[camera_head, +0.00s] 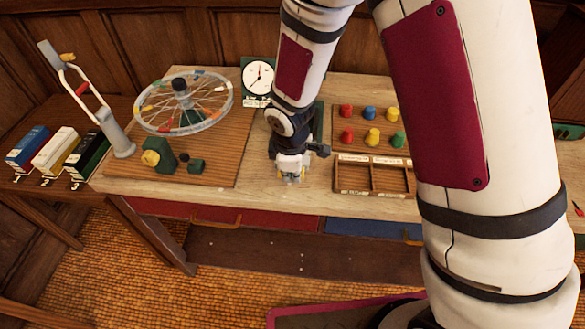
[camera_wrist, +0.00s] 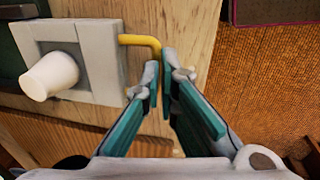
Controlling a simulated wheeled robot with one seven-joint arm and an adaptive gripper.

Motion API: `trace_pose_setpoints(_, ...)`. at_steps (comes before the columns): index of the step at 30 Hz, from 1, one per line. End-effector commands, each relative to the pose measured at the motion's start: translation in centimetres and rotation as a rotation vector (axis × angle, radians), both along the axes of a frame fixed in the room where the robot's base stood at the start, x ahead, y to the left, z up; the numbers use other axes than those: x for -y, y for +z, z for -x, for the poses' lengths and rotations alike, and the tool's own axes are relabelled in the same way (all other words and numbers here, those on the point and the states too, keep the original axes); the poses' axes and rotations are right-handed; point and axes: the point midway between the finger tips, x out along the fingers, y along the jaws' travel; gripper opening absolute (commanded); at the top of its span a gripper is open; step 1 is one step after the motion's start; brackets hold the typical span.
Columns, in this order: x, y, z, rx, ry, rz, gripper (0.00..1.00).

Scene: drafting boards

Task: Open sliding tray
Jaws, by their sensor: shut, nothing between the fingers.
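A pale grey block (camera_wrist: 85,65) with a white knob (camera_wrist: 50,76) and a bent yellow handle (camera_wrist: 140,41) sits on the wooden worktop in the wrist view. I cannot tell for sure whether this is the sliding tray. My gripper (camera_wrist: 160,75) has its teal fingers close together and empty, with the tips right at the handle's bent end. Whether they touch it is unclear. In the head view my gripper (camera_head: 291,178) is low over the worktop's front edge, and my arm hides part of the area behind it.
A spoked wheel (camera_head: 183,104) on a board stands left of my gripper, with a clock (camera_head: 258,76) behind. A divided wooden box (camera_head: 373,190) and coloured knobs (camera_head: 371,112) are to the right. Red (camera_head: 268,222) and blue (camera_head: 365,230) drawer fronts lie below the worktop.

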Motion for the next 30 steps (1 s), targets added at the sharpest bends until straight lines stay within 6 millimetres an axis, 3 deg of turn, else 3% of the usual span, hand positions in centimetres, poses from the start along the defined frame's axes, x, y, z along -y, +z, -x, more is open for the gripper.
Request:
trace_pose_setpoints(2,0.1,-0.4,0.1,-0.006,0.0,0.002,0.28)
trace_pose_setpoints(18,0.1,-0.4,0.2,-0.009,0.0,0.003,0.28)
trace_pose_setpoints(30,0.0,2.1,0.6,-0.006,-0.001,0.001,0.28)
